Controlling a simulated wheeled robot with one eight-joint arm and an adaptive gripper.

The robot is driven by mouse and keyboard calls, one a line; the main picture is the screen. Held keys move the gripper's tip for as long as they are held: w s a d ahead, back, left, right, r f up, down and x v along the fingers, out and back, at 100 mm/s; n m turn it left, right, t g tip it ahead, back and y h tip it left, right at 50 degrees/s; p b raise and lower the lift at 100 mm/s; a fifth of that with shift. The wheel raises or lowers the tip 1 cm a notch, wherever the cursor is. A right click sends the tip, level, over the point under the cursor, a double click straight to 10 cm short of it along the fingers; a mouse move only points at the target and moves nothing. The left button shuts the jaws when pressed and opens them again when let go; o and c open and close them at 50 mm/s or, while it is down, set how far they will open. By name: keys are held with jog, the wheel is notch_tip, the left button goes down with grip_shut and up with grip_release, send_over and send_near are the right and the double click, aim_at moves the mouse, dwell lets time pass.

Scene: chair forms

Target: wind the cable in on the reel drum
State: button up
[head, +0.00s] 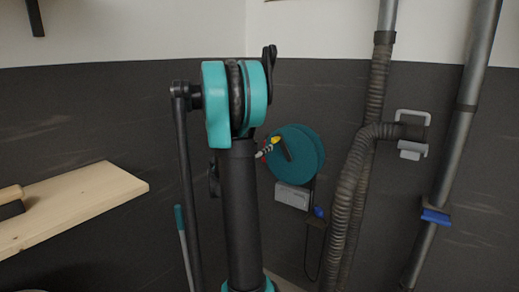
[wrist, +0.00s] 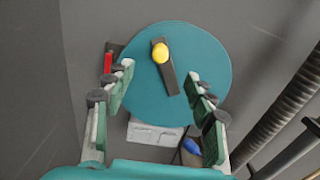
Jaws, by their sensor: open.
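The reel drum (wrist: 205,55) is a teal disc on the wall, facing me in the wrist view. It also shows behind my arm in the head view (head: 308,150). A dark crank arm (wrist: 169,80) with a round yellow knob (wrist: 160,53) crosses its face. My gripper (wrist: 161,72) is open and empty, its fingers apart on either side of the crank. I cannot tell how far the fingers are from the knob. A blue plug (wrist: 191,146) is below the drum, and a thin dark cable (head: 323,255) hangs there in the head view.
A grey box (wrist: 155,132) sits under the drum. Ribbed hoses and pipes (head: 355,170) stand close to the right of the drum, near a grey wall bracket (head: 413,117). A wooden shelf (head: 95,200) juts out at the left.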

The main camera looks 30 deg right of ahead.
aim_at(273, 141)
jog(key=x, duration=1.1)
jog(key=shift+d, duration=0.2)
jog(key=shift+c, duration=0.5)
jog(key=c, duration=0.9)
jog(key=shift+c, duration=0.2)
jog(key=o, duration=0.5)
